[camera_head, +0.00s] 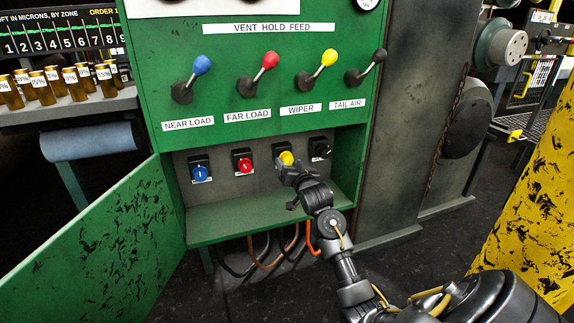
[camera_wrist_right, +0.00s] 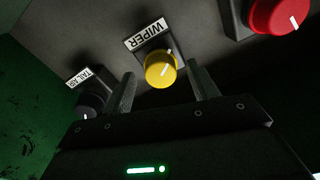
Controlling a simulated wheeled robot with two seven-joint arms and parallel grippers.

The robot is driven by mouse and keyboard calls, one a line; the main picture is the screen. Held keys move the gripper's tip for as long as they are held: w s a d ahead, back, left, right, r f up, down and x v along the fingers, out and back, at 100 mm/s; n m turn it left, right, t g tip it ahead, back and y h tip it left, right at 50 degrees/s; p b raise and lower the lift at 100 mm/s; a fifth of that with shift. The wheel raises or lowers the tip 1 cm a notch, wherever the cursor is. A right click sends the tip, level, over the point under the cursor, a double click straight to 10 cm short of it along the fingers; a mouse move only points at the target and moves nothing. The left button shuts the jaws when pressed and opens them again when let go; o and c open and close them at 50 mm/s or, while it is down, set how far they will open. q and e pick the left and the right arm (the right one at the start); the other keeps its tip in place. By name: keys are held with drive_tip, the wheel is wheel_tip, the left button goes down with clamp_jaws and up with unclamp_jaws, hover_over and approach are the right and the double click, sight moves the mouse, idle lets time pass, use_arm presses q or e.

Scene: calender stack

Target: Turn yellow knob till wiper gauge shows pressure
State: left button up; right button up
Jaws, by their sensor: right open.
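The yellow knob (camera_head: 286,158) sits on a black plate in the recess of the green cabinet, third from the left. In the right wrist view the yellow knob (camera_wrist_right: 160,70) shows a white pointer line, under a WIPER label (camera_wrist_right: 147,34). My right gripper (camera_head: 287,176) is in front of it and covers its lower part. In the wrist view the right gripper's fingers (camera_wrist_right: 162,92) are open, one on each side of the knob; I cannot tell if they touch it. A gauge (camera_head: 368,2) is cut off at the top edge; its reading cannot be seen. My left gripper is not in view.
A blue knob (camera_head: 200,172), a red knob (camera_head: 243,164) and a black knob (camera_head: 320,149) share the recess. Levers with coloured balls stand above. A green ledge (camera_head: 250,222) lies below, and the open green door (camera_head: 110,240) is at left.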

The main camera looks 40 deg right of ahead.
sight(288, 162)
drive_tip(key=shift+b+x, duration=0.35)
drive_tip(key=shift+x, duration=1.2)
drive_tip(key=c, duration=0.9)
drive_tip(key=shift+r+n+p, duration=0.25)
drive_tip(key=shift+n+p, duration=0.15)
drive_tip(key=shift+p, duration=0.7)
drive_tip(key=shift+c, duration=0.5)
drive_tip(key=shift+f, duration=0.25)
